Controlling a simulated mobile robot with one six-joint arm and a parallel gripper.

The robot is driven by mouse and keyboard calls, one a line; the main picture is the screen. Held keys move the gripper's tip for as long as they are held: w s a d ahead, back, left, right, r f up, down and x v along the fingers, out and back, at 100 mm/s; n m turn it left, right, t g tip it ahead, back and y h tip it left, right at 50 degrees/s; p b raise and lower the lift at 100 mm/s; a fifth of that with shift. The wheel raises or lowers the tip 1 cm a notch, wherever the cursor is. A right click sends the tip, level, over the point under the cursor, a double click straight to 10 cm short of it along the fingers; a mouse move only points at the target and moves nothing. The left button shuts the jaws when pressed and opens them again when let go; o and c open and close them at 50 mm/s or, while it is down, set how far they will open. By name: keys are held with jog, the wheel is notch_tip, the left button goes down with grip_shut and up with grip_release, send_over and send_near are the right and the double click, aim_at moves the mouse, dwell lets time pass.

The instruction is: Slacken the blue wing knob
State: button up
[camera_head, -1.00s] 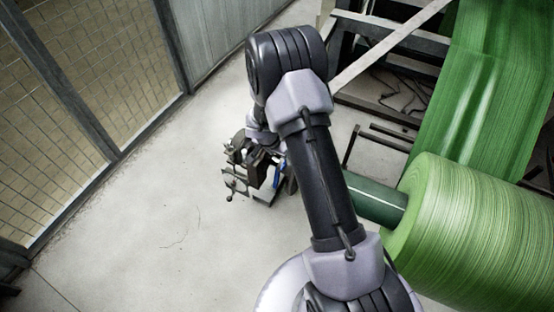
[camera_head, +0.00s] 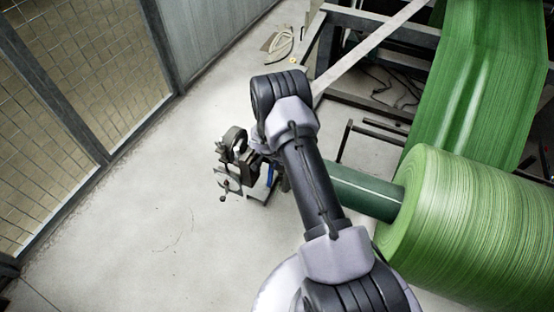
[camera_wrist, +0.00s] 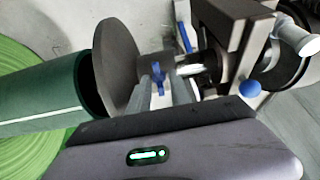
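In the wrist view a small blue wing knob (camera_wrist: 157,78) sits on a grey metal part, between a dark round disc (camera_wrist: 118,65) and a dark block (camera_wrist: 232,30). A blue lever (camera_wrist: 185,38) stands behind it and a blue ball (camera_wrist: 250,88) is to the right. My gripper's grey body (camera_wrist: 160,152) with a green light fills the bottom edge, below and apart from the knob in the picture.
A large green roll (camera_head: 470,230) on a dark green core tube (camera_head: 365,192) lies to the right, with green web (camera_head: 470,90) rising to a dark frame (camera_head: 340,45). A mesh fence (camera_head: 60,110) runs along the left. The floor (camera_head: 130,230) between is open.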

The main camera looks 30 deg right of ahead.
grip_shut()
